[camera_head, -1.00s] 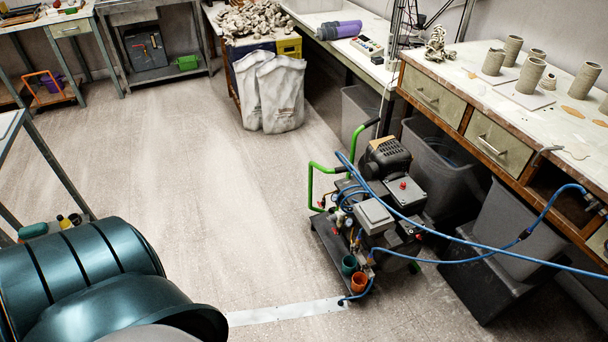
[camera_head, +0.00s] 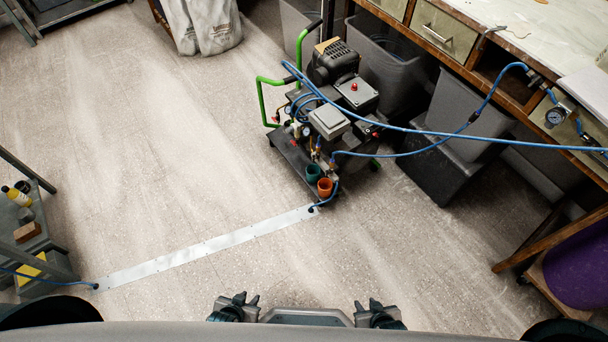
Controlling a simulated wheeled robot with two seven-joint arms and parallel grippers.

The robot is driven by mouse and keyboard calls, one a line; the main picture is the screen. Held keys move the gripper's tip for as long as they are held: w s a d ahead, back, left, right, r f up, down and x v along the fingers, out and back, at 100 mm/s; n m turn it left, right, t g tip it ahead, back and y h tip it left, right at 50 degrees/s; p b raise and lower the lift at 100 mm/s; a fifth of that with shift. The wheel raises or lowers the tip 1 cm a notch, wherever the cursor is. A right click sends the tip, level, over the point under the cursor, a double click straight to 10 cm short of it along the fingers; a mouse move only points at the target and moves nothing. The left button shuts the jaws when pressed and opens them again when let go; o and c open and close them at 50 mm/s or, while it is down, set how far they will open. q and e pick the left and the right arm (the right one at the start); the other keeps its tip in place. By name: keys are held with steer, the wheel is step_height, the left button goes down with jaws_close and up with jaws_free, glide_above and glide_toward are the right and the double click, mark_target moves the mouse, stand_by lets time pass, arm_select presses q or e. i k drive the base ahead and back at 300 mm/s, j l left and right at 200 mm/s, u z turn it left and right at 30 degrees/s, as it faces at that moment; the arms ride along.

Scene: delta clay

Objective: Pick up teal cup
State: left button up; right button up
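The teal cup (camera_head: 313,173) stands upright at the front end of the black compressor cart, low near the floor. An orange cup (camera_head: 325,187) stands right beside it. My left gripper (camera_head: 246,300) and my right gripper (camera_head: 367,306) show small and dark at the bottom edge, close to my body. Both are well apart from the cup, with floor between. Their fingers are too small and dark to tell whether they are open or shut. I see nothing held in either.
The compressor cart (camera_head: 334,118) has a green handle and blue hoses (camera_head: 430,131) running right. A flat metal strip (camera_head: 205,247) crosses the floor. Grey bins (camera_head: 462,115) stand under the workbench (camera_head: 545,30) at right. A purple container (camera_head: 583,262) is lower right.

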mark_target(313, 170)
steer(key=i+l+u, duration=0.35)
steer(key=i, duration=0.2)
steer(key=i+l+u, duration=0.3)
steer(key=i, duration=0.2)
